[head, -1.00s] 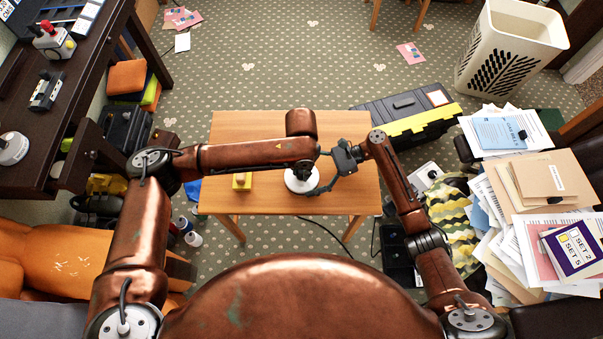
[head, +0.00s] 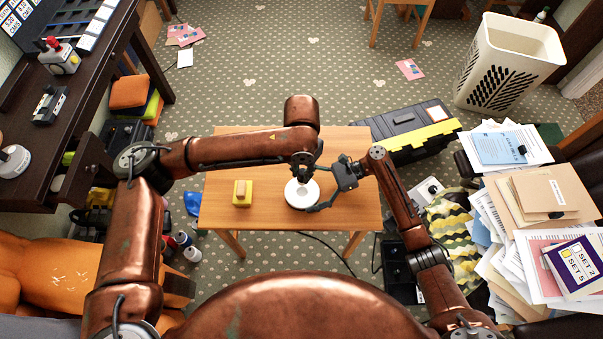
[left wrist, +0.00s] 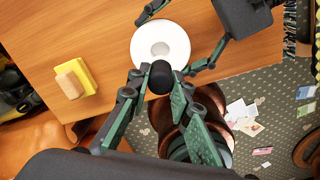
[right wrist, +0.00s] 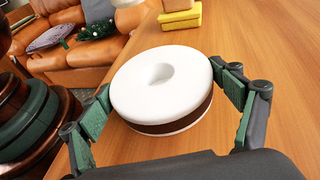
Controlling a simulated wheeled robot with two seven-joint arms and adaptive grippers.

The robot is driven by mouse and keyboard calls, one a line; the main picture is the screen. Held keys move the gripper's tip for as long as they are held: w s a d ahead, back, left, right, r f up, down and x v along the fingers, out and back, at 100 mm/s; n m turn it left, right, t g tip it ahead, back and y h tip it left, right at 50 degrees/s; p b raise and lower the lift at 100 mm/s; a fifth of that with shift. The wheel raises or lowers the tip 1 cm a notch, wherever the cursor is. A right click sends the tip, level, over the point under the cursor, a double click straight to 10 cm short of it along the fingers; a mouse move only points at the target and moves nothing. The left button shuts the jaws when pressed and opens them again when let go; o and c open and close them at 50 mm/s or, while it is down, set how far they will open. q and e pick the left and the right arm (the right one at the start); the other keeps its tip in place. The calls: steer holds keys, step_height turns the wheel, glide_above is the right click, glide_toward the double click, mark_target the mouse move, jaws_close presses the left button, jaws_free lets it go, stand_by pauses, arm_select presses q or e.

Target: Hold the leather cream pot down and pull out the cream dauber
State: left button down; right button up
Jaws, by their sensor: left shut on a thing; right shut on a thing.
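The leather cream pot (head: 311,203) stands upright on the wooden table, with a white top and a brown side in the right wrist view (right wrist: 165,95). Its round centre hole is open and empty. My right gripper (right wrist: 159,80) is shut around the pot, one finger on each side. My left gripper (head: 303,172) is above the pot, shut on the dark round knob of the cream dauber (left wrist: 161,77). The dauber is clear of the hole. Its lower part is hidden in the left wrist view.
A yellow block with a wooden top (head: 242,193) lies on the table (head: 230,160) left of the pot. A black and yellow toolbox (head: 405,130) is behind the table on the right. Papers (head: 505,185) are piled at right. The table's left part is mostly clear.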

steer(key=o, duration=0.8)
steer(key=shift+d, duration=0.1)
steer(key=v, duration=1.1)
steer(key=shift+w+d+r, duration=0.1)
steer(key=shift+w+d, duration=0.05)
steer(key=shift+d, duration=0.2)
steer(key=shift+r, duration=0.15)
